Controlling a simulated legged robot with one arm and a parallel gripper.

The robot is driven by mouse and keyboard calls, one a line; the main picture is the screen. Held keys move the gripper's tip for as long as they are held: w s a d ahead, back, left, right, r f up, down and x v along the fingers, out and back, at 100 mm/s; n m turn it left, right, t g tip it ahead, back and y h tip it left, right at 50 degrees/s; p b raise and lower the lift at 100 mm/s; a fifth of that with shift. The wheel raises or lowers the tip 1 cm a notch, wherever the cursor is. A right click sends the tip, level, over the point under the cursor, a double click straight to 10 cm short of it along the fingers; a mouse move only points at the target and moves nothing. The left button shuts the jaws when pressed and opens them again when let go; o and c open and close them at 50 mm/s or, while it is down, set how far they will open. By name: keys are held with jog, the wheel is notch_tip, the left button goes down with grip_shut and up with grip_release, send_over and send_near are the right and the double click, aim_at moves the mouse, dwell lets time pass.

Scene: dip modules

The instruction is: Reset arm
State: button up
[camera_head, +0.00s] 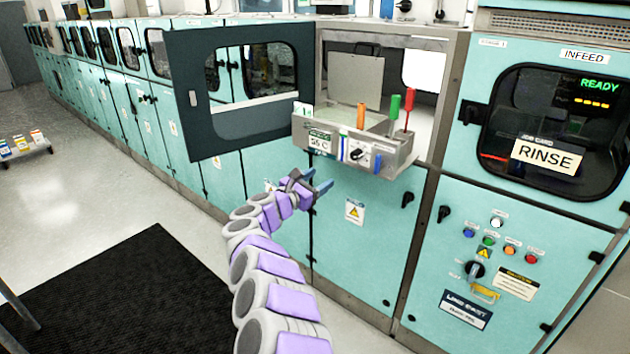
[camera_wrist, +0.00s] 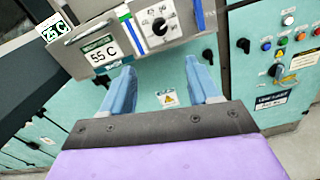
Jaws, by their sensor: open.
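My gripper (camera_head: 318,189) is at the end of my purple and grey arm, in front of the teal cabinets and just below the pulled-out metal module. In the wrist view my gripper (camera_wrist: 163,92) shows its two blue fingers apart with nothing between them. The module (camera_head: 340,125) sticks out of an open bay, with a "55 C" label (camera_head: 320,141), a black knob (camera_head: 357,154) and orange, green and red upright pieces on top. The label also shows in the wrist view (camera_wrist: 101,54). The fingertips reach close to the module's underside; I cannot tell whether they touch.
A dark windowed door (camera_head: 188,120) stands open left of the bay. At right is a cabinet with a "RINSE" card (camera_head: 547,154) and a button panel (camera_head: 500,240). A low cart (camera_head: 25,147) stands far left. Floor and a black mat (camera_head: 150,295) lie open at left.

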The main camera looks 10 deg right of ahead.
jog(key=shift+s+a+r, duration=0.1)
jog(key=shift+a+r, duration=0.05)
jog(key=shift+a, duration=0.1)
